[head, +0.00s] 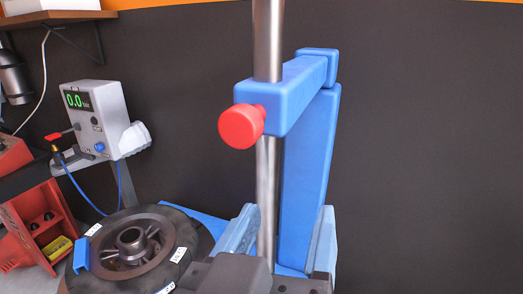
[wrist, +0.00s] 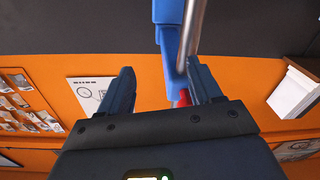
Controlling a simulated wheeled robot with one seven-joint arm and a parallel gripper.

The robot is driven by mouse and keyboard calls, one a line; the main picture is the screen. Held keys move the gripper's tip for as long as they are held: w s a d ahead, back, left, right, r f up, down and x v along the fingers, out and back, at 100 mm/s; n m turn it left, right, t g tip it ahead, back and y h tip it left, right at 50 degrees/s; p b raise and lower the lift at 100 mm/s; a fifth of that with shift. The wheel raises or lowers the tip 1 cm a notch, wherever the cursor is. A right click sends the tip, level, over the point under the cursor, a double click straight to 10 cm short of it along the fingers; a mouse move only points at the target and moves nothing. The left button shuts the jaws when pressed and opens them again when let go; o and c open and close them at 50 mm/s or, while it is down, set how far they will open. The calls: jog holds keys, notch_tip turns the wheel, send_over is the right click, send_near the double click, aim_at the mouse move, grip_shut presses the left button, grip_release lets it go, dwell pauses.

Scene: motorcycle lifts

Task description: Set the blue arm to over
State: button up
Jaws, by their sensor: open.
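The blue arm (head: 300,85) runs level from the back upright toward me, with a steel pole (head: 268,40) through its front end. A red knob (head: 240,126) sits on its front end. My gripper (head: 288,208) is open and empty, low in front of the blue upright and below the arm. In the wrist view my gripper (wrist: 160,68) has its fingers apart. The blue structure (wrist: 168,45) and pole (wrist: 194,25) show beyond them, and the red knob (wrist: 184,97) is partly hidden near the right finger.
A wheel with a tyre (head: 130,245) lies flat at lower left. A grey gauge box (head: 97,110) reading 0.0 stands behind it, with a blue hose. A red tool bin (head: 38,225) is at far left. The space right of the blue upright looks clear to the dark wall.

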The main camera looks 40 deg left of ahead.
aim_at(235, 127)
jog(key=s+a+r+m, duration=0.35)
jog(key=s+r, duration=0.25)
jog(key=r, duration=0.2)
jog(key=shift+n+h, duration=0.25)
jog(key=shift+h, duration=0.05)
jog(key=shift+p+x, duration=0.8)
jog(key=shift+x, duration=3.35)
jog(key=shift+a+r, duration=0.1)
jog(key=shift+a, duration=0.05)
jog(key=shift+c, duration=0.2)
grip_shut()
